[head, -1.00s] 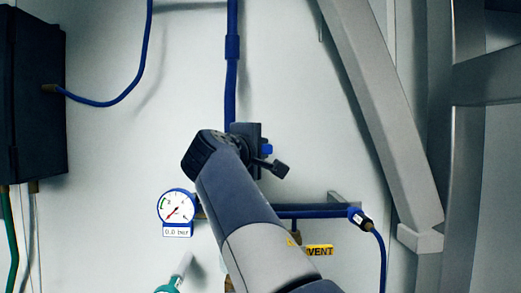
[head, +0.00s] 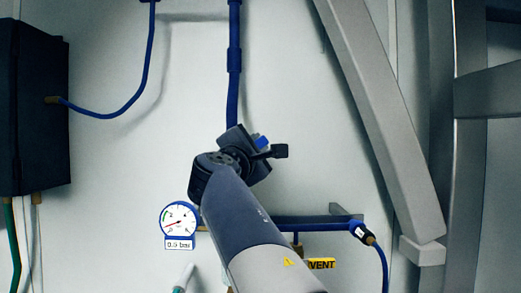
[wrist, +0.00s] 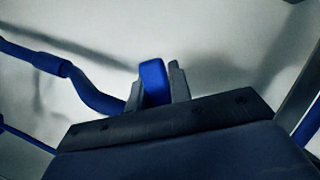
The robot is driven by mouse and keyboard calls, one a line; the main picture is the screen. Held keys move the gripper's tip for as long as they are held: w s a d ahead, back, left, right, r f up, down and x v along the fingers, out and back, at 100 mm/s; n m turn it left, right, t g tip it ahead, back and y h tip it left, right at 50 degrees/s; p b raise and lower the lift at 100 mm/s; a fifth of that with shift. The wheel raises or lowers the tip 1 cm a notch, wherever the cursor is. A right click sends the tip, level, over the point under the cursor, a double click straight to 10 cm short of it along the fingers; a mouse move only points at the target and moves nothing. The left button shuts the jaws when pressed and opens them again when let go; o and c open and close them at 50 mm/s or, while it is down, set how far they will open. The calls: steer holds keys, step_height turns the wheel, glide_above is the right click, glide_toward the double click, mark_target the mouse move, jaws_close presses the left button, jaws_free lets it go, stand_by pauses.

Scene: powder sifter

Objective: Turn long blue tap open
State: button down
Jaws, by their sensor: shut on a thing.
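The long blue tap handle (wrist: 153,82) stands between the two fingers of my gripper (wrist: 158,88) in the wrist view. The fingers are shut on it, one on each side. In the head view a small bit of the blue handle (head: 262,142) shows at the right of my gripper (head: 268,150). The rest of the tap and its joint to the pipe are hidden behind my wrist. The blue pipe (head: 233,60) comes down from above to the tap. It shows at the left in the wrist view.
A round gauge (head: 180,219) with a label reading about 0.5 bar is at lower left. A yellow VENT label (head: 321,264) and a blue hose (head: 382,270) are at lower right. A black box (head: 35,110) stands at left, and a grey slanted beam (head: 380,110) at right.

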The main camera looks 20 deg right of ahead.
steer(key=shift+w+a+r+n+t+y+p, duration=0.15)
steer(key=shift+a+r+n+t, duration=0.25)
steer(key=shift+n, duration=0.65)
steer(key=shift+w+a+r+n+t+y+p, duration=0.25)
steer(key=shift+n+t, duration=0.2)
steer(key=shift+n, duration=0.65)
steer(key=shift+w+a+r+n+t+y+p, duration=0.1)
steer(key=shift+a+r+n+t, duration=0.3)
steer(key=shift+n, duration=0.65)
steer(key=c, duration=1.6)
jaws_free()
steer(key=shift+c, duration=0.2)
steer(key=o, duration=0.4)
steer(key=shift+s+t, duration=0.15)
steer(key=shift+t, duration=0.1)
steer(key=shift+c, duration=0.2)
steer(key=shift+r, duration=0.1)
